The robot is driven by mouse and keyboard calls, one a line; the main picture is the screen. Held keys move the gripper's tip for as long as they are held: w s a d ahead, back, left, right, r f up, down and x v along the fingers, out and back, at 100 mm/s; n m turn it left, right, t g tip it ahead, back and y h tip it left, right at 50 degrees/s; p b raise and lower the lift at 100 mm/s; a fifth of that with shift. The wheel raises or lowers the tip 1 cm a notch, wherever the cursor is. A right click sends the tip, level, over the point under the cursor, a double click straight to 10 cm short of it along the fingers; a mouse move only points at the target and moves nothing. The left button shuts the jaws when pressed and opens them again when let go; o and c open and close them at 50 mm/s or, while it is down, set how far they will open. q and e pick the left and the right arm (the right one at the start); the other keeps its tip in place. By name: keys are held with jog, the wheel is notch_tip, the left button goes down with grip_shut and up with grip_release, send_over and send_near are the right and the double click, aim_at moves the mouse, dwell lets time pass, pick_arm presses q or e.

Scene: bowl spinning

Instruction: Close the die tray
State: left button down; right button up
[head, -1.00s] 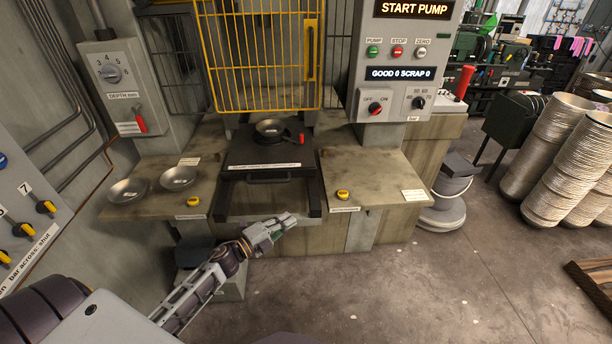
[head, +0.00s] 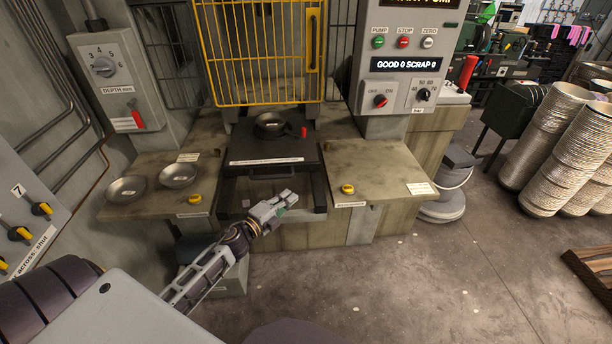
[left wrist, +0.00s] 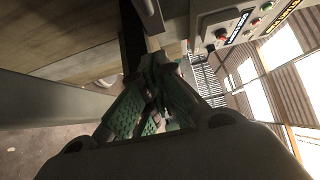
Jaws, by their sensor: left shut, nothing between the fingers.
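The die tray (head: 249,177) is a dark flat slide that stands pulled out from the press toward me, on two dark rails. A dark round die with a metal dish (head: 270,125) sits on it, with a small red part at its right. My left gripper (head: 287,203) is shut and empty, at the front of the tray frame, just before the handle. Whether it touches the handle I cannot tell. Its green-padded fingers (left wrist: 150,105) show closed in the left wrist view. My right gripper is not in view.
A yellow mesh guard (head: 262,50) is raised above the tray. Two metal bowls, one of them here (head: 178,175), lie on the left side table. Yellow buttons (head: 347,188) sit on both side tables. The control panel (head: 408,60) stands at upper right. Stacked bowls (head: 545,135) stand far right.

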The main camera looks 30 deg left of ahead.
pick_arm(q)
jog(key=shift+w, duration=0.1)
dwell(0.3)
jog(key=p, duration=0.1)
send_near(315, 168)
jog(key=shift+d, duration=1.55)
jog(key=shift+w+a+r+p, duration=0.1)
jog(key=shift+w+a, duration=0.25)
jog(key=shift+w, duration=0.4)
jog(key=shift+w+a+p, duration=0.15)
jog(key=shift+w+a, duration=0.2)
jog(key=shift+w, duration=0.35)
jog(key=shift+w+a+p, duration=0.1)
jog(key=shift+w+a, duration=0.25)
jog(key=shift+w, duration=0.4)
jog(key=shift+w, duration=0.1)
